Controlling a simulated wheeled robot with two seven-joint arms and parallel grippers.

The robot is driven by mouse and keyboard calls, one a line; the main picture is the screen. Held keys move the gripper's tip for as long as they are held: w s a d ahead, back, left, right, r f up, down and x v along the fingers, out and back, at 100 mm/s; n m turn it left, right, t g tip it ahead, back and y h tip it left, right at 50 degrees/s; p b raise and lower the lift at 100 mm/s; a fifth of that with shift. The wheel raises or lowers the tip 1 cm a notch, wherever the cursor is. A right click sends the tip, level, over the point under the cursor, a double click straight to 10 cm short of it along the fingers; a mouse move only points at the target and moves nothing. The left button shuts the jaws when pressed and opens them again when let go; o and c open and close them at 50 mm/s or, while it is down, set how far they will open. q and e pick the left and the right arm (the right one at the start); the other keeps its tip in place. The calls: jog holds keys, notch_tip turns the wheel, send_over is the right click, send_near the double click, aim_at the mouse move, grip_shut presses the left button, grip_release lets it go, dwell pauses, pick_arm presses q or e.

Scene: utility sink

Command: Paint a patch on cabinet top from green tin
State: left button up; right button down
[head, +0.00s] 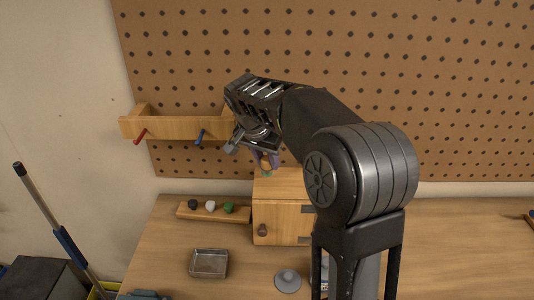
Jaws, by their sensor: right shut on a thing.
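My right gripper (263,156) reaches over the small wooden cabinet and points down. It is shut on a small brush (267,165), mostly hidden by the fingers, with a green tip at its lower end. The tip is over the cabinet top (290,180); I cannot tell whether it touches. The wooden cabinet (275,222) has a dark round knob on its front. The green tin (229,208) stands at the right end of a wooden strip left of the cabinet, beside a white and a black one. My left gripper is not in view.
A metal tray (209,263) and a grey round object (287,280) lie on the wooden worktop in front. A wooden rack (172,127) with red and blue handles hangs on the pegboard (420,80). The worktop at the right is largely clear.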

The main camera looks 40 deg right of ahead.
aim_at(267, 170)
jog(key=shift+f+b, duration=0.3)
jog(key=shift+f, duration=0.55)
jog(key=shift+f+b, duration=0.75)
jog(key=shift+f, duration=0.25)
jog(key=shift+s+d+r, duration=0.1)
jog(key=shift+s+d, duration=1.1)
jog(key=shift+d, duration=0.2)
jog(key=shift+d, duration=0.1)
jog(key=shift+s+d, duration=1.2)
jog(key=shift+d, duration=0.2)
